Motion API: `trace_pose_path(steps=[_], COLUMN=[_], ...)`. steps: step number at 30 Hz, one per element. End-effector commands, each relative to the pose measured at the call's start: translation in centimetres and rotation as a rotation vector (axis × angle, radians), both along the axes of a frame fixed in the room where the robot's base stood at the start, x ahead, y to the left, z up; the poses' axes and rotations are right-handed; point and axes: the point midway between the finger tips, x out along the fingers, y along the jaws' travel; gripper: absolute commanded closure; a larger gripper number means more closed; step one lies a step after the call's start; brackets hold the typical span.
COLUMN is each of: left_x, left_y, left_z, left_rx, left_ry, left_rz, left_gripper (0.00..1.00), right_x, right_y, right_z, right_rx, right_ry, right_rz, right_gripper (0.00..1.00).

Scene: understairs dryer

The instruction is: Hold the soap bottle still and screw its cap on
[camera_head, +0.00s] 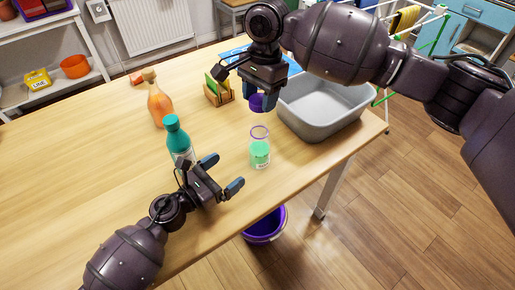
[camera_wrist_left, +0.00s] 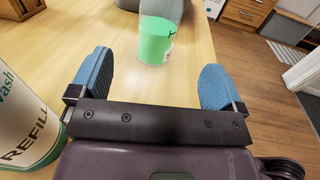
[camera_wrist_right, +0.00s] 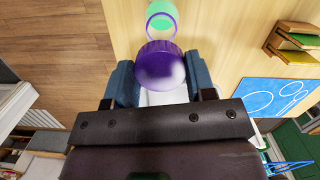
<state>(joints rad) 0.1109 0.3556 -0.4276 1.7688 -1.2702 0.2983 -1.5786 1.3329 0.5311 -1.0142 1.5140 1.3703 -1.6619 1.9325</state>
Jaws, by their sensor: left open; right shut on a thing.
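The soap bottle (camera_head: 260,152) is a clear jar with green liquid and a purple ring at its open top. It stands upright on the table and also shows in the left wrist view (camera_wrist_left: 157,42). My left gripper (camera_head: 222,174) is open beside it, its blue fingers spread apart and pointing toward it without touching it. My right gripper (camera_head: 260,97) is shut on the purple cap (camera_head: 257,103) and holds it in the air above the bottle. In the right wrist view the cap (camera_wrist_right: 160,66) sits between the fingers, with the bottle (camera_wrist_right: 161,18) beyond it.
A teal-capped refill bottle (camera_head: 178,140) stands close behind my left gripper. An orange bottle (camera_head: 160,104), a wooden sponge holder (camera_head: 217,93) and a grey basin (camera_head: 322,103) are on the table (camera_head: 100,150). A purple bucket (camera_head: 265,228) stands on the floor below the front edge.

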Motion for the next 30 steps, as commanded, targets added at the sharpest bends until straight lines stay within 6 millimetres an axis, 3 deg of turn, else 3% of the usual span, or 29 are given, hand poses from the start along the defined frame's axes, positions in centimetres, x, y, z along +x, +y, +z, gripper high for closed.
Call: trace_pose_path(steps=[11,30], left_x=[0.8,7.3], left_y=[-0.7,-7.4], left_z=[0.1,0.1], left_rx=[-0.002,-0.004], left_ry=[-0.001,0.001], left_rz=[0.002,0.002], left_gripper=[0.05,0.05], right_x=[0.0,0.0], right_y=[0.0,0.0], right_z=[0.0,0.0], right_rx=[0.0,-0.001], right_ry=[0.0,0.001], right_rz=[0.0,0.0], right_gripper=[0.71,0.71])
